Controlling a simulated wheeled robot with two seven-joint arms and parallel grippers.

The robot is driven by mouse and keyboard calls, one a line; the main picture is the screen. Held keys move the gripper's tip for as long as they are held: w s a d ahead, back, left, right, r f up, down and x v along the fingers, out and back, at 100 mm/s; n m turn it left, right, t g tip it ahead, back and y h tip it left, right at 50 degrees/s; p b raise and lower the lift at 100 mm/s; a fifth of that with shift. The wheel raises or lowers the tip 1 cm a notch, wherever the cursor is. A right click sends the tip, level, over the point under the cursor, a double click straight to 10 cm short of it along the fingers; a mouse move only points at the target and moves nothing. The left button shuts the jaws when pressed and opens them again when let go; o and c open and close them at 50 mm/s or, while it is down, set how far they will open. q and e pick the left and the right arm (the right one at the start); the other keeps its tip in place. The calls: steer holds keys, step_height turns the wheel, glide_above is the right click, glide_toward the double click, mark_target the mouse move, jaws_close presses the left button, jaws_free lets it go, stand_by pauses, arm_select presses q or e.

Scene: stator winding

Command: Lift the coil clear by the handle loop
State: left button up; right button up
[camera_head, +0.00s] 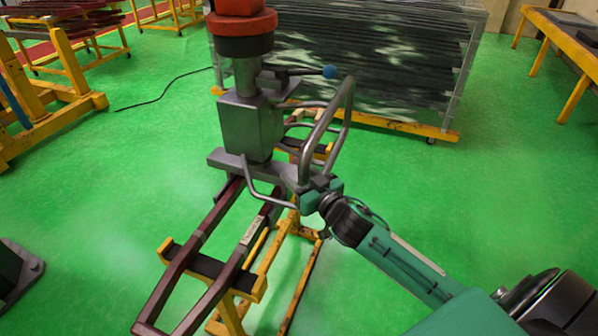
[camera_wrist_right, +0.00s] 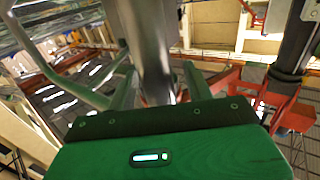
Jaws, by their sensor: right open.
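The coil (camera_head: 193,245) is a long, dark red and dark grey loop lying on a yellow stand in the head view. A grey lifting tool (camera_head: 250,130) with a box body and red top sits at the coil's far end. The handle loop (camera_head: 323,127) is a bent grey tube on the tool's right side. My right gripper (camera_head: 303,184) is at the lower end of this loop. In the right wrist view, the open green fingers (camera_wrist_right: 158,88) stand on either side of a grey tube. Contact cannot be told. My left gripper is not in view.
The yellow stand (camera_head: 232,314) holds the coil above the green floor. A caged rack (camera_head: 370,60) stands behind the tool. Yellow frames (camera_head: 50,105) stand at the left and a yellow table (camera_head: 560,45) at the far right. The floor at right is clear.

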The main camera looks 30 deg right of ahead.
steer(key=shift+w, duration=0.2)
jaws_close()
stand_by(1.3)
stand_by(0.3)
stand_by(1.7)
